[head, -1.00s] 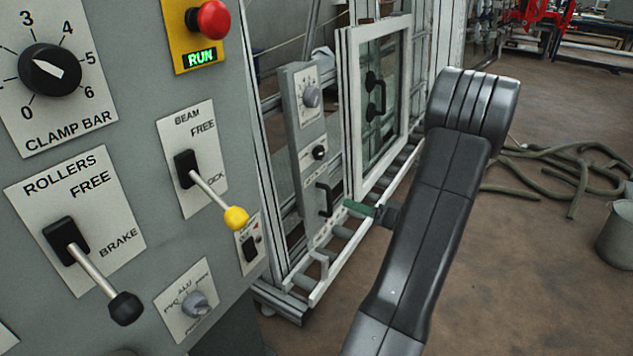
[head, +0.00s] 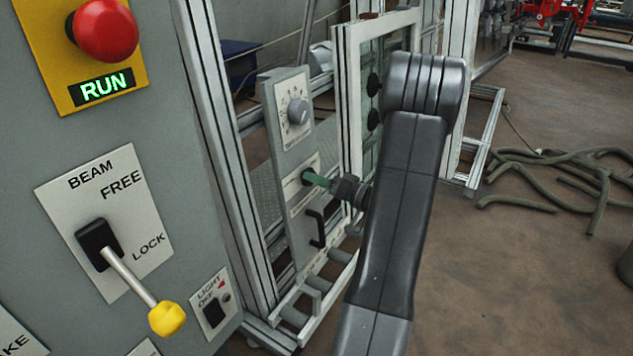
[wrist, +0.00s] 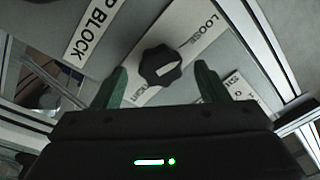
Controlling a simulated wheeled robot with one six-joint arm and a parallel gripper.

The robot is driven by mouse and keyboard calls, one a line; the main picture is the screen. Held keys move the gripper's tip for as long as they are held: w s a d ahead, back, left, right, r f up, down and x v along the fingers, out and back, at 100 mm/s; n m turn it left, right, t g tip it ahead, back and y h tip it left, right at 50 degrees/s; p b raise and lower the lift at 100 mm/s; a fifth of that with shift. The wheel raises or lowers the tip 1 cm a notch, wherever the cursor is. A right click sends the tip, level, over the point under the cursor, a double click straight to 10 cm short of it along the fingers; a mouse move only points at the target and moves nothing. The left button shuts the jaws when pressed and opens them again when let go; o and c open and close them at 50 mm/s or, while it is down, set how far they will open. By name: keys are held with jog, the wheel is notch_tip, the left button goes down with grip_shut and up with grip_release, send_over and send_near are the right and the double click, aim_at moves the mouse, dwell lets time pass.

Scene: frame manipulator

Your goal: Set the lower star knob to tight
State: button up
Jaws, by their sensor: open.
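The lower star knob (wrist: 160,66) is black and lobed, with a white mark. It sits on a pale plate in the wrist view. LOOSE (wrist: 198,30) is printed to its upper right, and a label partly hidden by my left finger, ending in "GHT", is at its lower left. The white mark lies on the knob's right half; its exact setting is unclear. My gripper (wrist: 160,70) is open, with one green finger on each side of the knob and gaps showing. In the head view my gripper (head: 318,180) reaches the narrow panel and mostly hides the knob.
A grey dial knob (head: 298,110) is above on the same panel (head: 283,150), and a black handle (head: 316,228) below. A metal post (head: 222,150) and the lever cabinet (head: 180,200) stand to the left. Hoses (head: 560,180) lie on the floor at right.

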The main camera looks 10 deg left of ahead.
jog(key=shift+w+a, duration=0.2)
jog(key=shift+a, duration=0.35)
jog(key=c, duration=1)
